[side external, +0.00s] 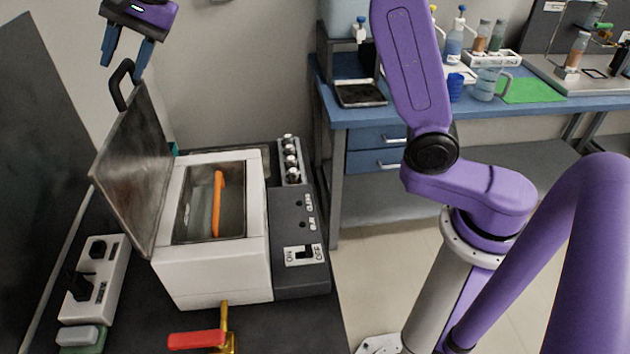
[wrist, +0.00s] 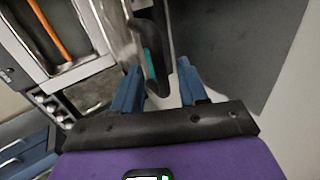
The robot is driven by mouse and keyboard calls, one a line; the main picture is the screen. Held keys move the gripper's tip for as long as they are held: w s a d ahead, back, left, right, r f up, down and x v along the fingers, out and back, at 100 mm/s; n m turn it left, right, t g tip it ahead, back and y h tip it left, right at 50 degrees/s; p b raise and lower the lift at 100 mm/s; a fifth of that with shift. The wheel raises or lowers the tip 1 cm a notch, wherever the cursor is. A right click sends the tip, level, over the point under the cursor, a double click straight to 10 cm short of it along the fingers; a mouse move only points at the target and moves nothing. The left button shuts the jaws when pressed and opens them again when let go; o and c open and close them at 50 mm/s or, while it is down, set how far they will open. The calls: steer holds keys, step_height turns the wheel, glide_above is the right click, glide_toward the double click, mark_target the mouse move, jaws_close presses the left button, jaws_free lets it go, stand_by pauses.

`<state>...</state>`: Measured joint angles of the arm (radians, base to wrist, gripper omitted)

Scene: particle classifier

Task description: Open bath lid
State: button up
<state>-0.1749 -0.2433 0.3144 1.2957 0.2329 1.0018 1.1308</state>
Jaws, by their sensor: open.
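The bath (side external: 212,235) is a white box with a steel basin and an orange stick-like thing (side external: 217,203) inside. Its metal lid (side external: 137,170) stands raised, tilted up at the left side of the basin. A black handle (side external: 121,84) sits at the lid's top edge. My gripper (side external: 124,62) is open just above the handle, pointing down, with blue fingers. In the wrist view the dark handle (wrist: 157,75) shows ahead of and between the two open fingers (wrist: 158,80); I cannot tell whether they touch it. The basin also shows at the wrist view's upper left.
A dark control panel (side external: 300,240) with an on/off switch adjoins the bath's right side. A red-handled valve (side external: 197,340) sticks out in front. A white device (side external: 95,280) stands at left, near a dark upright panel (side external: 40,150). A blue bench (side external: 400,112) holds labware behind.

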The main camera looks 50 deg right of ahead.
steer(key=v, duration=0.3)
steer(key=shift+s+d+r, duration=0.15)
steer(key=shift+s+r, duration=0.05)
steer(key=shift+r, duration=0.15)
steer(key=s+d+f+n+g+h, duration=0.1)
steer(key=s+d+f+n, duration=0.1)
steer(key=s+f+n, duration=0.3)
steer(key=s+d+f+n+g, duration=0.1)
steer(key=s+f+n, duration=0.1)
steer(key=s, duration=0.6)
steer(key=s+d+f+n+g+h, duration=0.1)
steer(key=s+d+f+n, duration=0.1)
steer(key=s+f+n, duration=0.3)
steer(key=s+d+f+n, duration=0.2)
steer(key=s+d+n, duration=0.1)
steer(key=s, duration=0.3)
steer(key=s+d+f+n+g+h, duration=0.1)
steer(key=s+d+f+n, duration=0.2)
steer(key=s+d, duration=0.3)
steer(key=s+d+f+n+h, duration=0.1)
steer(key=s+d+f+n, duration=0.2)
steer(key=s, duration=0.5)
steer(key=shift+d+n, duration=0.3)
steer(key=shift+d, duration=0.6)
